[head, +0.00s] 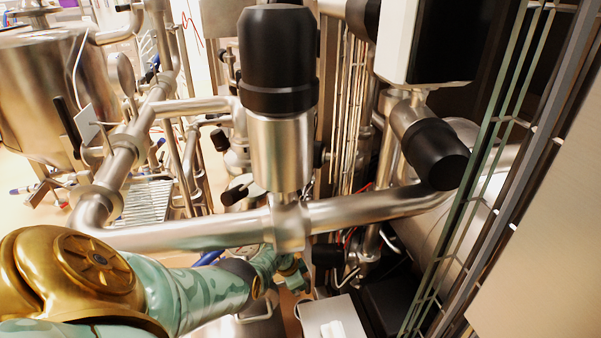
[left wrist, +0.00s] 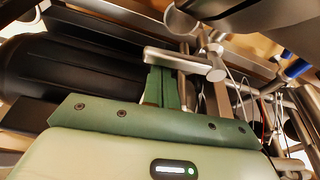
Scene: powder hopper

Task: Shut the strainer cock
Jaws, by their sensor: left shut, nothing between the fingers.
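My left arm comes in from the lower left in the head view and passes under the thick horizontal pipe. My left gripper (head: 292,272) is partly hidden below that pipe. In the left wrist view its green fingers (left wrist: 166,80) are shut and empty. A flat metal lever (left wrist: 185,60) with a round end crosses just beyond the fingertips; it looks like the strainer cock's handle, but I cannot be sure. It appears very close to the fingers; I cannot tell whether they touch. The cock's body is not clearly visible. My right gripper is not in view.
The thick steel pipe (head: 190,237) runs above my left forearm. A black-capped valve (head: 278,60) stands on it. A black cylinder (head: 430,150) and a wire grid (head: 470,190) close off the right. A steel vessel (head: 40,95) stands at the left. Room around the gripper is tight.

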